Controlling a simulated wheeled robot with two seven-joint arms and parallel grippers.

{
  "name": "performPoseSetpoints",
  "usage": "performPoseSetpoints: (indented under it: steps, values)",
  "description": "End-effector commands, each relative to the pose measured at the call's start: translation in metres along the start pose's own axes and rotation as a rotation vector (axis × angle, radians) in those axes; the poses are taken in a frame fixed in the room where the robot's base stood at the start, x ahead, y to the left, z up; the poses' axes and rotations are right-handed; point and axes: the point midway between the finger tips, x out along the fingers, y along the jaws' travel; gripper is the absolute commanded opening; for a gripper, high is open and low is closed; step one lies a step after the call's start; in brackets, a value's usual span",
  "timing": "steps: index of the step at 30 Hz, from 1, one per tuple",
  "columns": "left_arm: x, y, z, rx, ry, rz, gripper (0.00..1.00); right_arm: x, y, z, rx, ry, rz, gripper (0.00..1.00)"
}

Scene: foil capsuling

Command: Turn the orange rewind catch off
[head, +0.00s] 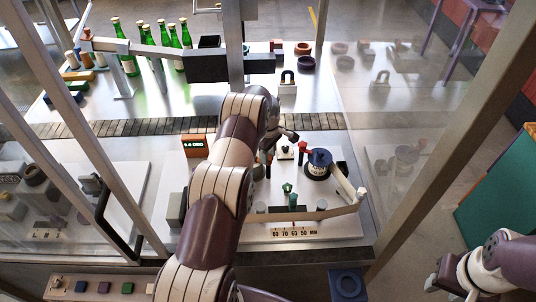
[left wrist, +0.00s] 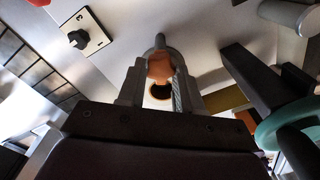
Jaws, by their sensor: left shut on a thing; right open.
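The orange rewind catch (left wrist: 160,68) shows in the left wrist view between my left gripper's two fingers (left wrist: 160,88). The fingers are shut on it, and a dark round opening with a tan rim lies just below it in the picture. In the head view my left gripper (head: 268,152) is over the white machine plate, left of the dark blue reel (head: 319,158). There the catch is hidden behind my gripper and arm. My right gripper (head: 440,282) is open and empty at the lower right, outside the glass enclosure.
A black knob on a white plate (head: 286,152) stands close to my left gripper. A green handle (head: 290,190), a pale arm with a red end and an "80 70 60 50 MM" scale (head: 295,232) are nearby. An orange display (head: 195,146) stands left. Frame posts surround the enclosure.

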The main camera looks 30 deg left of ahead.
Motion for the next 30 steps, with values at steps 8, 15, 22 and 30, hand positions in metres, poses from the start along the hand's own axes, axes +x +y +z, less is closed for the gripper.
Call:
performPoseSetpoints:
  steps: [8,15,22,30]
  values:
    - [0.007,0.001,-0.002,0.171,0.004,0.003,0.04,0.036,0.0,0.004,0.0,0.0,0.0,0.42]
    - [0.006,0.002,-0.001,0.396,0.003,0.0,0.04,0.062,0.0,0.007,0.0,0.0,0.0,0.42]
    - [0.002,0.003,-0.001,0.614,0.003,0.0,0.04,0.071,0.0,0.009,0.0,0.0,0.0,0.42]
    - [0.0,0.004,0.001,0.871,0.003,0.0,0.04,0.069,0.0,0.008,0.0,0.0,0.0,0.42]
